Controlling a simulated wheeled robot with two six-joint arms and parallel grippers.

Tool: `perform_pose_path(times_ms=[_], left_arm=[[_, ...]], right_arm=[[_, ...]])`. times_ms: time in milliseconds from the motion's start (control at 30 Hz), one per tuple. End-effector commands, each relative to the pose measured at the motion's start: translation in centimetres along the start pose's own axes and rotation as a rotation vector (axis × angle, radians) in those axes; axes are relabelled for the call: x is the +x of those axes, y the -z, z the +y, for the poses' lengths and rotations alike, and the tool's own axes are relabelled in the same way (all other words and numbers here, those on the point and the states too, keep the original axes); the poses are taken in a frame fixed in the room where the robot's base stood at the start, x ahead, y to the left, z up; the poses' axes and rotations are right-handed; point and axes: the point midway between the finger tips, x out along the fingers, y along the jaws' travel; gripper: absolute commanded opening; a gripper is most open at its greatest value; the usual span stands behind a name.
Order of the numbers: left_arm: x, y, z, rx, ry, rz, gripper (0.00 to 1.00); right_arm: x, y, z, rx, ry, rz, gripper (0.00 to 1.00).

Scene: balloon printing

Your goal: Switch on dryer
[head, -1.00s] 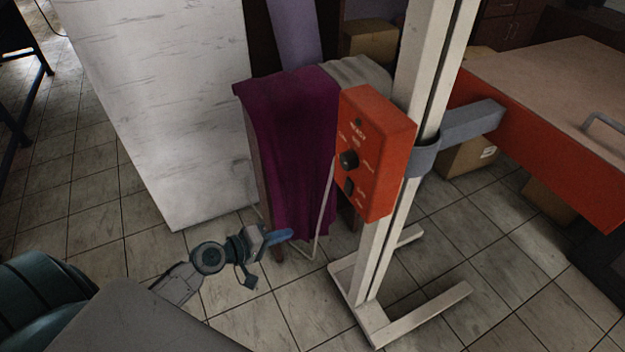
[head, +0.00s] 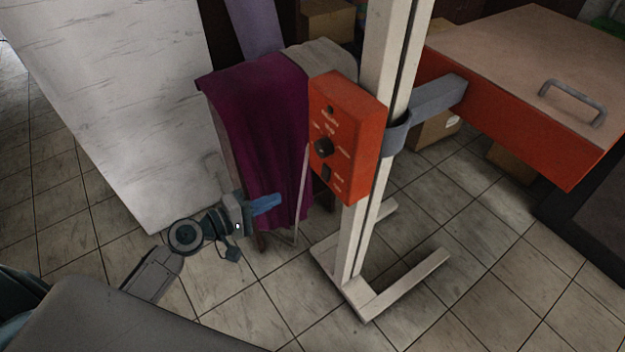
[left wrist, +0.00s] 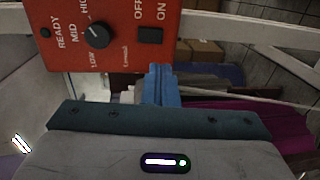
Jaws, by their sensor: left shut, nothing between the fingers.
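The dryer's orange control box (head: 346,128) is mounted on a white upright stand (head: 385,80) in the head view. It carries a black round knob (head: 323,147) and a black rocker switch (head: 326,173) below it. In the left wrist view the knob (left wrist: 97,35) has LOW, MID and HIGH marks, and the switch (left wrist: 150,35) has OFF and ON marks. My left gripper (head: 275,203) is shut and empty, to the lower left of the box and apart from it. In the left wrist view its blue fingers (left wrist: 161,80) point toward the switch. My right gripper is out of view.
A grey arm joins the stand to the orange dryer head (head: 520,110) with a handle (head: 572,103). A purple cloth (head: 262,130) hangs behind the box. A white panel (head: 120,100) leans at left.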

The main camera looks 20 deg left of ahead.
Motion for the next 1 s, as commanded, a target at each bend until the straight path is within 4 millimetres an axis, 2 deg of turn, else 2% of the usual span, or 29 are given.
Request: perform_pose_path(times_ms=[33, 600, 800, 1000], left_arm=[[0.8, 0.0, 0.5, -0.004, -0.006, 0.001, 0.0], [10.2, -0.1, 0.5, -0.003, -0.002, 0.0, 0.0], [11.7, 0.0, 0.1, -0.001, 0.0, 0.0, 0.0], [11.9, 0.0, 0.1, 0.0, 0.0, 0.0, 0.0]], right_arm=[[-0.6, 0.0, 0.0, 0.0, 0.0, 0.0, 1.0], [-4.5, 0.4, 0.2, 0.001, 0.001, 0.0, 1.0], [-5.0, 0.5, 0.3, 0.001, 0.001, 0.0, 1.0], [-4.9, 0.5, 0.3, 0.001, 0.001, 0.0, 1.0]])
